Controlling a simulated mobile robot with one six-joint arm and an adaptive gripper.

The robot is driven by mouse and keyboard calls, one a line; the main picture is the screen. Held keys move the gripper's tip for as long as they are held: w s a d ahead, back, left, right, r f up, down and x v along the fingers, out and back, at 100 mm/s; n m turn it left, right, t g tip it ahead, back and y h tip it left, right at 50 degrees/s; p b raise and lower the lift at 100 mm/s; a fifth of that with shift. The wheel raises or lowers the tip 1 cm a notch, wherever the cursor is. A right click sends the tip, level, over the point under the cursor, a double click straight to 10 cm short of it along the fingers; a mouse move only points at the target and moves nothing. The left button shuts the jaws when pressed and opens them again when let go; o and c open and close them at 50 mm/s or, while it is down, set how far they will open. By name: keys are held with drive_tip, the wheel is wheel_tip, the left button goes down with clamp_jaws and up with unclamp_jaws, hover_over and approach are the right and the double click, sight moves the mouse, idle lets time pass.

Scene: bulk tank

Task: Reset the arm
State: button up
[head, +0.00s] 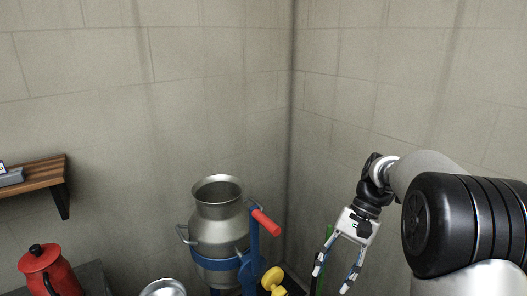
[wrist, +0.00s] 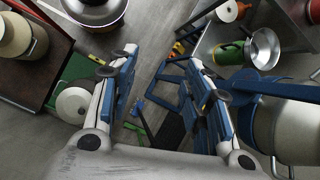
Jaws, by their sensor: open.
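My gripper (head: 335,272) hangs at the lower right in the head view, fingers pointing down and spread apart. Nothing is between the fingers. In the wrist view my gripper (wrist: 165,70) also shows open, with a gap between its two blue-and-white fingers and the floor visible beyond. My arm comes in from the right edge of the head view and bends down to the gripper. The gripper is to the right of the metal milk can (head: 218,225) and apart from it.
The can sits in a blue stand (head: 252,262) with a red handle (head: 265,221). A red pot (head: 48,272) is at the lower left, below a wooden shelf (head: 40,172). A metal bowl (head: 163,288) is at the bottom. Bare walls meet behind; the upper space is clear.

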drive_tip(key=s+a+r+n+t+h, duration=0.2)
drive_tip(key=s+r+n+t+h, duration=0.15)
drive_tip(key=s+r, duration=0.65)
drive_tip(key=s+f+n+t, duration=0.1)
drive_tip(key=s+f+t, duration=0.1)
drive_tip(key=s, duration=0.4)
drive_tip(key=s+f+n+t+h, duration=0.1)
drive_tip(key=s+f+n+t, duration=0.1)
drive_tip(key=s, duration=0.4)
drive_tip(key=shift+s+t, duration=0.35)
drive_tip(key=shift+t, duration=0.1)
drive_tip(key=shift+a+n, duration=0.1)
drive_tip(key=shift+n, duration=0.15)
drive_tip(key=shift+c, duration=0.5)
idle(1.0)
